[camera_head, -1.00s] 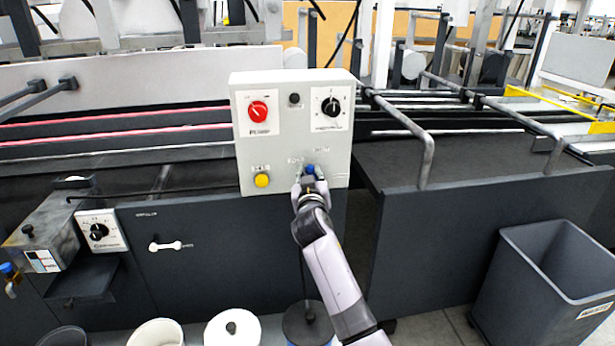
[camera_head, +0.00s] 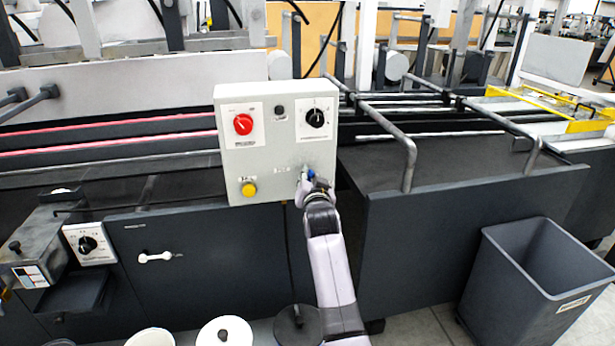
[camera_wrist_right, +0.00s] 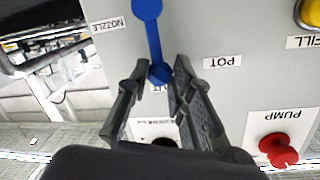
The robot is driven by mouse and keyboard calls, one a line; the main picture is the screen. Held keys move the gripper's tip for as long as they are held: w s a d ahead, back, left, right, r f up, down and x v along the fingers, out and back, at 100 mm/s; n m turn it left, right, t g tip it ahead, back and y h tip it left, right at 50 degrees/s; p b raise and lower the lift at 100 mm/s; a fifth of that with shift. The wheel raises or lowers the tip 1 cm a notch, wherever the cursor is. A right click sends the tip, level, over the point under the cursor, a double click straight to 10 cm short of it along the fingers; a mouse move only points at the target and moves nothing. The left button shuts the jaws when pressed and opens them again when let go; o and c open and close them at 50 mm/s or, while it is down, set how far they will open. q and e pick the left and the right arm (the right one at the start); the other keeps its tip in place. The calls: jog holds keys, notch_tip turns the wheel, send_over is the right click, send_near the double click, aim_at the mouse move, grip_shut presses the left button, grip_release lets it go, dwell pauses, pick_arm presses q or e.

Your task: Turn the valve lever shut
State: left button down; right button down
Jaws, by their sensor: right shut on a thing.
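The blue valve lever (camera_wrist_right: 153,42) is on the front of a light grey control box (camera_head: 265,160). In the head view only a small blue part of the lever (camera_head: 311,173) shows, low on the right of the box. My right gripper (camera_head: 307,181) is at it from below and hides the rest. In the right wrist view, the dark fingers of my right gripper (camera_wrist_right: 161,72) are shut around one rounded end of the lever. The lever's other end shows clear of the fingers, between the NOZZLE and POT labels. My left gripper is not in view.
The box carries a red knob (camera_head: 243,124), a black knob (camera_head: 316,118) and a yellow button (camera_head: 249,189). A bent grey rail (camera_head: 407,160) stands to its right. A grey bin (camera_head: 540,270) and white-lidded pot (camera_head: 225,333) stand below.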

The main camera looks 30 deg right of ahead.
jog(key=shift+f, duration=0.1)
dwell(0.3)
jog(key=c, duration=1.4)
grip_release()
jog(key=shift+o, duration=0.2)
jog(key=shift+s, duration=0.1)
jog(key=v, duration=0.7)
jog(key=shift+s, duration=0.15)
